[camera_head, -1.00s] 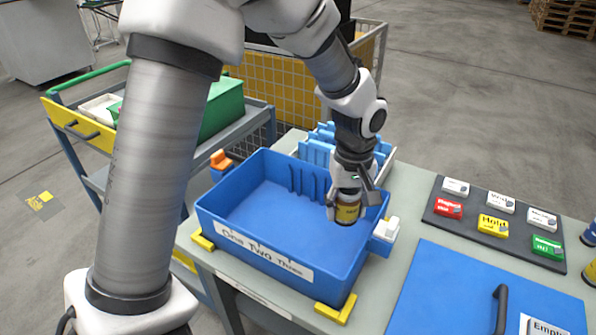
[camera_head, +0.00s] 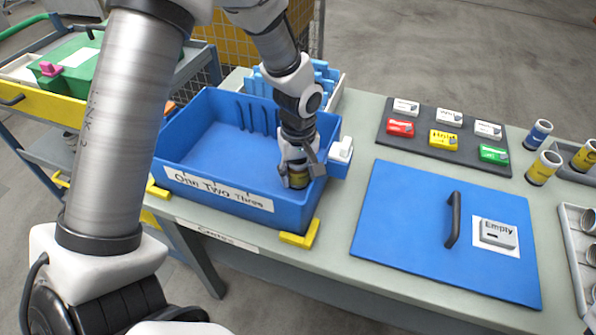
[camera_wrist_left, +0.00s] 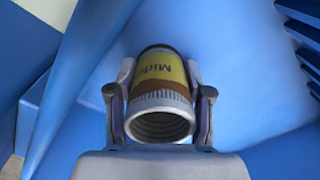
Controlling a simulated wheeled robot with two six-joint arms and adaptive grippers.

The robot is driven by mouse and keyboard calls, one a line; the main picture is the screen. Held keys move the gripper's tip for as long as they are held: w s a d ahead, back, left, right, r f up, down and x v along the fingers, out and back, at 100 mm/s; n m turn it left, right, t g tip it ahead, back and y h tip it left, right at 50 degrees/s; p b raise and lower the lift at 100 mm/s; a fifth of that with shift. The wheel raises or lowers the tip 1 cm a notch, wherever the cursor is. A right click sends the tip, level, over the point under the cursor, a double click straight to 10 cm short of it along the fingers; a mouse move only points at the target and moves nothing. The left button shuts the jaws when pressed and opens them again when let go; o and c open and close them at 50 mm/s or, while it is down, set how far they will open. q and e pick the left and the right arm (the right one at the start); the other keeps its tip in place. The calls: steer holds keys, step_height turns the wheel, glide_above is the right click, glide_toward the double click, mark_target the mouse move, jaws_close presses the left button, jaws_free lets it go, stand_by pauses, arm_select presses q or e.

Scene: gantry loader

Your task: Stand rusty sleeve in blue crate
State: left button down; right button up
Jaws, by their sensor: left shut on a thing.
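My left gripper (camera_head: 298,172) is shut on a short sleeve (camera_head: 298,181) with a yellow label band, inside the blue crate (camera_head: 185,158) near its right end. In the left wrist view the sleeve (camera_wrist_left: 160,92) sits between both fingers, its ribbed open end facing the camera. A brown, rust-coloured band and the partly readable word "Mid…" show on it. The sleeve looks near the crate floor; its lower end is hidden, so I cannot tell whether it touches. The crate carries a label reading "One Two Three". My right gripper is not in view.
A blue lid panel (camera_head: 400,225) with a black handle lies right of the crate. A dark board (camera_head: 446,142) with coloured label blocks lies behind it. Several other sleeves stand or lie at the far right (camera_head: 543,168). Light-blue racks (camera_head: 326,78) stand behind the crate.

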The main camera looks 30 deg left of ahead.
arm_select(q)
steer(key=shift+c, duration=2.3)
jaws_free()
steer(key=shift+f, duration=0.1)
step_height(320, 180, up, 12)
steer(key=shift+r+p, duration=0.2)
steer(key=shift+p, duration=0.4)
